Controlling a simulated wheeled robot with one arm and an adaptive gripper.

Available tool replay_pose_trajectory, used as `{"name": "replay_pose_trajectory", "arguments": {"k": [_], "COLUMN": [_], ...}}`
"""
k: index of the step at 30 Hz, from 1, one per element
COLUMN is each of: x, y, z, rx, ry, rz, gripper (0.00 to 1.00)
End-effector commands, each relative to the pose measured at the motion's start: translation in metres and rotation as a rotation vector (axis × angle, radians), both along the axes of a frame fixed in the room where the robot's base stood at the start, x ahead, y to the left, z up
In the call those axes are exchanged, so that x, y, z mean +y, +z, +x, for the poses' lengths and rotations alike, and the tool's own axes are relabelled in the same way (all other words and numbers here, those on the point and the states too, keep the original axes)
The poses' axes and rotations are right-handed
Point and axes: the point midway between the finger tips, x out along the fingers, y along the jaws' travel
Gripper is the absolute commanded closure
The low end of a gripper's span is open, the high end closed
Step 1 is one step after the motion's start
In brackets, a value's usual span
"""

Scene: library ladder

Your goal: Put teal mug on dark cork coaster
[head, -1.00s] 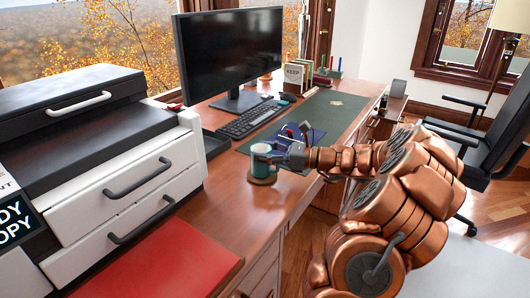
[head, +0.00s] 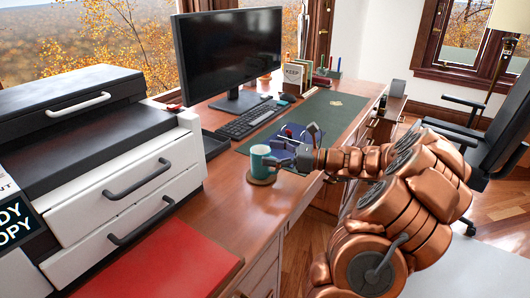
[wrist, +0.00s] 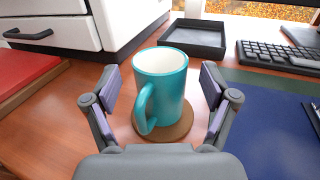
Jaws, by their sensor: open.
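The teal mug (head: 261,159) stands upright on a round brown cork coaster (head: 262,181) near the desk's front edge. In the wrist view the mug (wrist: 162,80) rests on the coaster (wrist: 186,128), and its handle faces my gripper. The coaster's rim shows around the mug's base. My gripper (wrist: 160,85) is open, with one finger on each side of the mug and visible gaps to it. In the head view my gripper (head: 284,158) is just right of the mug, its fingers partly hard to make out.
A black tray (wrist: 194,38), keyboard (head: 250,118) and monitor (head: 230,55) stand behind. A blue mat (wrist: 262,120) lies on the right. A printer (head: 100,160) and red folder (head: 160,262) are on the left.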

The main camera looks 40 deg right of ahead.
Motion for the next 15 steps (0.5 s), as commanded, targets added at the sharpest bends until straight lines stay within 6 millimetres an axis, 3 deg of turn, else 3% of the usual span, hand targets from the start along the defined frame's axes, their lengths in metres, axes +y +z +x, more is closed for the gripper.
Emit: {"name": "replay_pose_trajectory", "arguments": {"k": [9, 15], "x": [-0.041, -0.055], "y": [0.000, 0.000], "z": [-0.049, -0.069], "rx": [0.002, -0.001], "ry": [-0.006, -0.002], "rz": [-0.001, 0.001], "gripper": [0.15, 0.15]}}
